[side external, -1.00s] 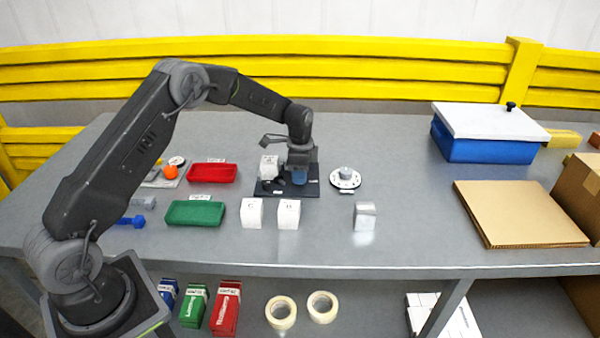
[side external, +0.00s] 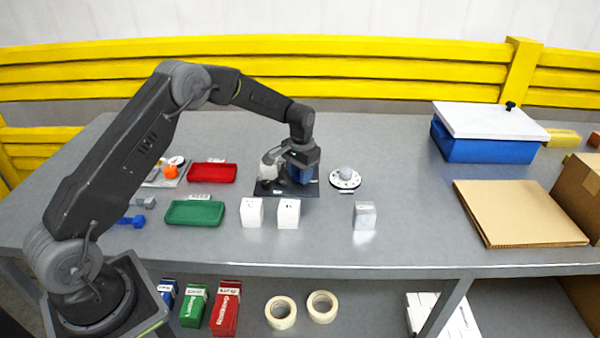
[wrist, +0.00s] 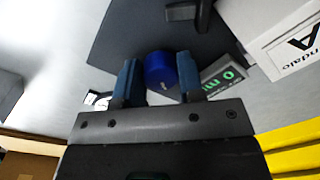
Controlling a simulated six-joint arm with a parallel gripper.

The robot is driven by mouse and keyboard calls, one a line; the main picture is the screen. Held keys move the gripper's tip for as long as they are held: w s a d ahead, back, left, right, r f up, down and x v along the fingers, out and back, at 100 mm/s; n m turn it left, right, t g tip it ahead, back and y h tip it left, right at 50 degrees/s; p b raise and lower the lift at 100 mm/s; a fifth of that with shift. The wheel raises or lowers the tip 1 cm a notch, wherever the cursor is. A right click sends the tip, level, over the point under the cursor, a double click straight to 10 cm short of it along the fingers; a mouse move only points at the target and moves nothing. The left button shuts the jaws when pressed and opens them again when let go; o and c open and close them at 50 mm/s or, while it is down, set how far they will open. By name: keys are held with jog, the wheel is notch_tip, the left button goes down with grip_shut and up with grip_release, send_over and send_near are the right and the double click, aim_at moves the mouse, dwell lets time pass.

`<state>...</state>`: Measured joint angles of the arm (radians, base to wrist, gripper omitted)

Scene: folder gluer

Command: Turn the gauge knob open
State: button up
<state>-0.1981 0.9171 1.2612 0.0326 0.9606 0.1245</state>
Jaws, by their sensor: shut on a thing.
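The blue round gauge knob (wrist: 159,70) sits between the two blue fingers of my gripper (wrist: 159,82) in the wrist view. My gripper is shut on it. In the side view, my gripper (side external: 303,176) points down over the dark base plate (side external: 310,192), and the knob is mostly hidden by it. The dark plate (wrist: 118,38) also shows in the wrist view, with a dark lever-like part (wrist: 203,15) above the knob. A small display (wrist: 224,78) with green characters lies right of the knob, partly covered by a finger.
A white block marked A (wrist: 290,45) stands close by. A white round dial (side external: 344,179) sits right of the plate. White cubes (side external: 289,213) and a metal block (side external: 365,216) stand in front; green (side external: 194,213) and red (side external: 212,172) trays lie left. Right of the dial is clear.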

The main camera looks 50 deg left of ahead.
jog(key=n, duration=0.6)
jog(key=shift+w, duration=0.1)
jog(key=shift+n, duration=0.4)
